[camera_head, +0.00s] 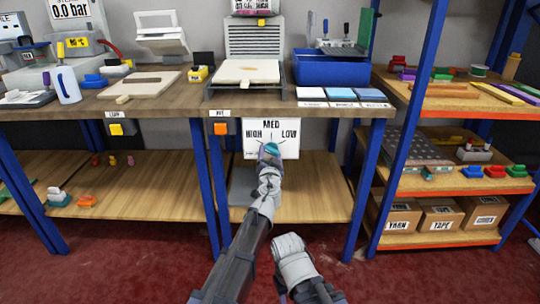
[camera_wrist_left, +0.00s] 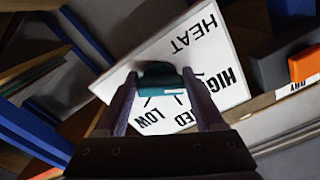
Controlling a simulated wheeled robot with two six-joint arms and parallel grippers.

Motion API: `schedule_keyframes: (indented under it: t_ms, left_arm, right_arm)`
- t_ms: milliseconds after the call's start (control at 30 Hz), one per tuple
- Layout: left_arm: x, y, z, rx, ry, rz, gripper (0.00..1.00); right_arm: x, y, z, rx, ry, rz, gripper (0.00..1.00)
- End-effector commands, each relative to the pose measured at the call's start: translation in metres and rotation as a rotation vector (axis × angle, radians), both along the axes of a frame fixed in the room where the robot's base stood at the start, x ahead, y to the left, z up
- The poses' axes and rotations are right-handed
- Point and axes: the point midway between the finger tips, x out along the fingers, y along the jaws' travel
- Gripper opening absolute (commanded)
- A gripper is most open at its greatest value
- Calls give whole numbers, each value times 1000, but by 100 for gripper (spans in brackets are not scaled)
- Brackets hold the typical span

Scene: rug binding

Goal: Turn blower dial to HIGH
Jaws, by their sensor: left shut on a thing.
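The blower dial (camera_head: 271,148) is a teal knob on a white panel (camera_head: 290,150) under the bench top, marked HIGH, MED and LOW. My left gripper (camera_head: 268,154) reaches up to it from below. In the left wrist view, the fingers of my left gripper (camera_wrist_left: 165,95) are shut on the dial (camera_wrist_left: 158,76), one on each side. The panel (camera_wrist_left: 205,50) shows upside down there, with HEAT also printed on it. The fingers hide part of the scale, and I cannot tell which mark the dial points to.
A grey box with an orange button (camera_head: 221,128) hangs left of the panel. Blue posts (camera_head: 203,175) flank the left arm's space. A wooden lower shelf (camera_head: 315,195) lies under the panel. A blue bin (camera_head: 330,70) stands on the bench above. A shelf rack stands at right.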

Motion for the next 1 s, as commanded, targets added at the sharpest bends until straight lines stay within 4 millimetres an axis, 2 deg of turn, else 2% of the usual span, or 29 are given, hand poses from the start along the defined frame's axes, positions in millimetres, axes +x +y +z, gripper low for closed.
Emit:
schedule_keyframes:
  t_ms: [400,433,700,1000]
  left_arm:
    - [-1,0,-1,-11,1,0,14]
    - [-1,0,-1,-11,1,0,72]
    - [-1,0,0,-8,0,0,100]
    - [-3,0,0,-7,0,0,100]
  right_arm:
    - [0,0,0,0,0,0,50]
    - [0,0,0,0,0,0,50]
    - [0,0,0,0,0,0,50]
    - [0,0,0,0,0,0,50]
